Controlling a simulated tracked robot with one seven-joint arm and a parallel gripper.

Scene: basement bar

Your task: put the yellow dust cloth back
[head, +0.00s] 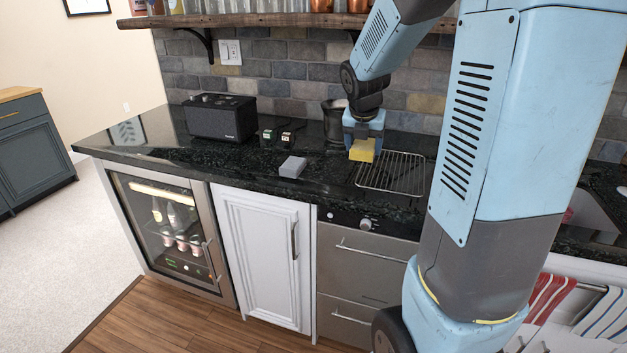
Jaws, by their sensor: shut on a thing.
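The yellow dust cloth (362,151) shows as a folded yellow block in my gripper (363,142). My gripper points down and is shut on the cloth, with the lower part of the cloth showing below the fingers. The cloth is at the back left of a wire rack (405,175) on the black counter. I cannot tell whether the cloth touches the counter or the rack, or hangs just above. A grey block (291,167) lies on the counter to the left of the cloth.
A black speaker (221,117) and two small dark boxes (278,135) stand to the left on the counter (215,159). A dark pot (334,122) is behind my gripper. A shelf (260,20) runs above. The counter's front left is clear.

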